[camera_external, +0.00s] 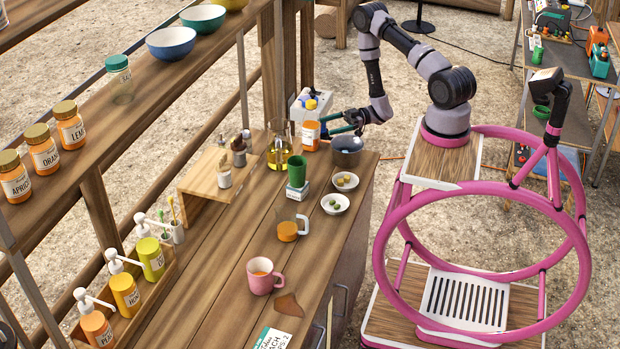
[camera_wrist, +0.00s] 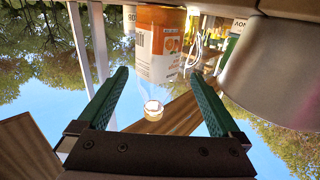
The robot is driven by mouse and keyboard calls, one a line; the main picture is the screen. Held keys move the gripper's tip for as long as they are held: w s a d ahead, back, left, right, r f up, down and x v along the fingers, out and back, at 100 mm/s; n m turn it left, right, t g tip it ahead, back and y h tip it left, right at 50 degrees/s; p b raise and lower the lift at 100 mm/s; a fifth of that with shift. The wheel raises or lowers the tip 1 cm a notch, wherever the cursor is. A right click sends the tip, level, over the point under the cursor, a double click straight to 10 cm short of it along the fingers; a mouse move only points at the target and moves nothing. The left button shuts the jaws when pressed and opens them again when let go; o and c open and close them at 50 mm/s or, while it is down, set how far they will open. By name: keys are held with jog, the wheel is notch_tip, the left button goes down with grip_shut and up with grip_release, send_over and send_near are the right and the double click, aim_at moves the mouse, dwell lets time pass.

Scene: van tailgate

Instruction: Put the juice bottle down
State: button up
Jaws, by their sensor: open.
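The juice bottle (camera_external: 311,136), with an orange-and-white label, stands upright at the far end of the wooden counter. In the wrist view, which looks upside down, the bottle (camera_wrist: 160,45) shows its label and its clear neck with a pale cap. My gripper (camera_external: 325,130) is open beside the bottle, at its right in the outside view. In the wrist view the open green fingers (camera_wrist: 158,76) stand to either side of the bottle's neck and shoulder, with gaps on both sides.
A dark pot (camera_external: 346,151) stands close under my gripper. A carafe of yellow liquid (camera_external: 280,150), a green cup (camera_external: 297,172) and a light box of bottles (camera_external: 309,106) are near the bottle. Two small dishes (camera_external: 335,208) and a pink mug (camera_external: 262,282) stand nearer the front.

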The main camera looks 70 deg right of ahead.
aim_at(304, 127)
jog(key=x, duration=0.3)
jog(key=r+x, duration=0.1)
jog(key=x, duration=0.7)
jog(key=shift+w+d+r, duration=0.1)
jog(key=shift+d+r, duration=0.05)
jog(key=shift+r, duration=0.25)
grip_shut()
